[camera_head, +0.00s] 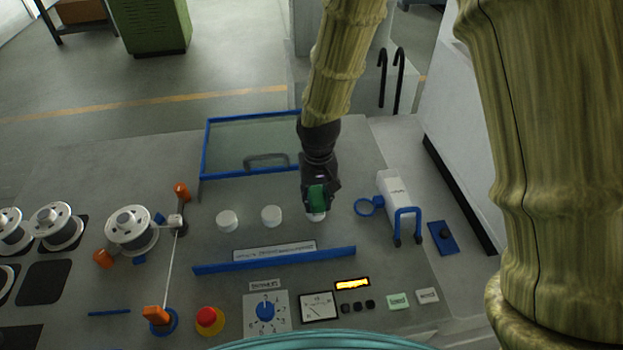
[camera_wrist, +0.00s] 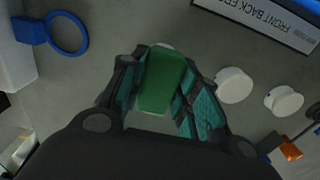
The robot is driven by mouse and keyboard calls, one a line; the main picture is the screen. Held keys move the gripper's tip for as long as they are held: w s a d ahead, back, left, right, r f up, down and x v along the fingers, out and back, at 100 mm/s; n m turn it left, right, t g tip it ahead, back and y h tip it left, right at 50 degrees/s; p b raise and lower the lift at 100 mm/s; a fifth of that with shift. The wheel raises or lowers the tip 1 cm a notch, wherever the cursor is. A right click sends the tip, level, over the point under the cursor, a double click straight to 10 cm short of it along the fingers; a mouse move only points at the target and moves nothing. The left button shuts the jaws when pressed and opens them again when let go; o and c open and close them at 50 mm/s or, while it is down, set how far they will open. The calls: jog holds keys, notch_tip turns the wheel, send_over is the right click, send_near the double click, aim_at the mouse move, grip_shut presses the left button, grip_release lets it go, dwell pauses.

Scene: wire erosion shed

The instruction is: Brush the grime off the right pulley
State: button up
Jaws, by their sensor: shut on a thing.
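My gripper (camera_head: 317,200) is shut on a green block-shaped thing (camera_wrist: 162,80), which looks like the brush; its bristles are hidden. The green thing also shows in the head view (camera_head: 317,198). Under its end a pale round piece (camera_head: 317,216) peeks out, which looks like the right pulley; most of it is covered. I cannot tell whether brush and pulley touch, nor see grime. Two white round pulleys stand to the left in the head view: the middle one (camera_head: 271,216) and the left one (camera_head: 227,221).
A blue rail with a label strip (camera_head: 275,260) runs in front of the pulleys. A white block with a blue handle (camera_head: 396,190) and a blue ring (camera_head: 367,206) lie to the right. A blue-framed glass lid (camera_head: 230,150) is behind. Spools (camera_head: 131,230) stand at left.

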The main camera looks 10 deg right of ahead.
jog(key=shift+d+f, duration=0.1)
jog(key=shift+d, duration=0.75)
jog(key=shift+d+f+b, duration=0.2)
jog(key=shift+d+b, duration=0.05)
jog(key=shift+b, duration=0.25)
jog(key=shift+a+r, duration=0.2)
jog(key=shift+r, duration=0.25)
jog(key=shift+s+a+f+p, duration=0.1)
jog(key=shift+a+f+p, duration=0.05)
jog(key=shift+a+p, duration=0.2)
jog(key=shift+a, duration=1.3)
jog(key=shift+a+r+p, duration=0.2)
jog(key=shift+r+p, duration=0.05)
jog(key=shift+p, duration=0.3)
notch_tip(320, 180, up, 8)
jog(key=p, duration=0.5)
jog(key=shift+f, duration=0.2)
jog(key=shift+d+f, duration=0.1)
